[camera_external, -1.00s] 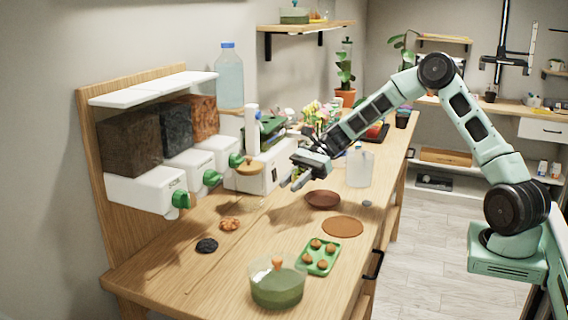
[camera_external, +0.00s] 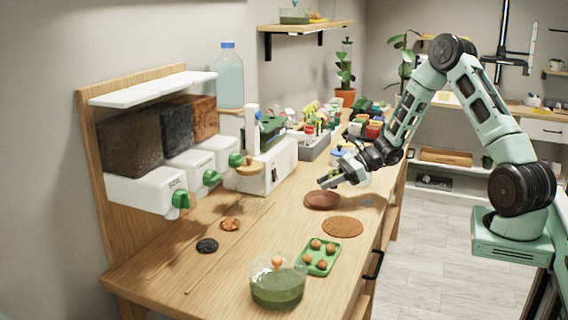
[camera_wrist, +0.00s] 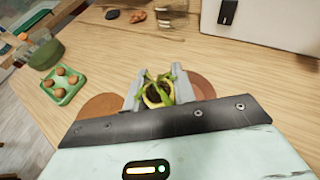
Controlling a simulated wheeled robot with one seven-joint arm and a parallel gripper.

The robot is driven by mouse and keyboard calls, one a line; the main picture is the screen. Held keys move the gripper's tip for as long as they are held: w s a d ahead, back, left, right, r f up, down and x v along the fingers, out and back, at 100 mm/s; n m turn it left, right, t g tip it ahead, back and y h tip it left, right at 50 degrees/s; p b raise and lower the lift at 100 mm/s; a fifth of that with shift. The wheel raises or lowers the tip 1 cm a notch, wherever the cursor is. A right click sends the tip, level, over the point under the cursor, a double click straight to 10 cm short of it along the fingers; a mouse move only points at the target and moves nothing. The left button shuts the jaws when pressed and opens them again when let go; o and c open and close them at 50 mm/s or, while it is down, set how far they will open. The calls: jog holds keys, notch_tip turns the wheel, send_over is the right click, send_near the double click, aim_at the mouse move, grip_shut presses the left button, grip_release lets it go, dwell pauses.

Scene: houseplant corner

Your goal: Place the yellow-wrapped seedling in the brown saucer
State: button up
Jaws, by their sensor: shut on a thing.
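My gripper (camera_external: 325,183) is shut on the yellow-wrapped seedling, which shows between the fingers in the wrist view (camera_wrist: 157,94) with green leaves over dark soil. The seedling is hard to make out in the external view. The brown saucer (camera_external: 322,201) lies on the table, just below my gripper in the external view. In the wrist view the saucer (camera_wrist: 203,88) is right of the fingers, partly hidden by my gripper. The height of the seedling above the table is hard to judge.
A flat orange-brown disc (camera_external: 343,227) lies in front of the saucer. Nearer are a green tray (camera_external: 318,257) with brown balls and a clear green-filled bowl (camera_external: 277,286). A white machine (camera_external: 268,168) stands left of the saucer. Dark and orange piles lie at the left.

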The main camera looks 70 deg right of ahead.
aim_at(327, 203)
jog(key=shift+f, duration=2)
jog(key=shift+f+b, duration=0.35)
jog(key=shift+f, duration=0.05)
jog(key=o, duration=1)
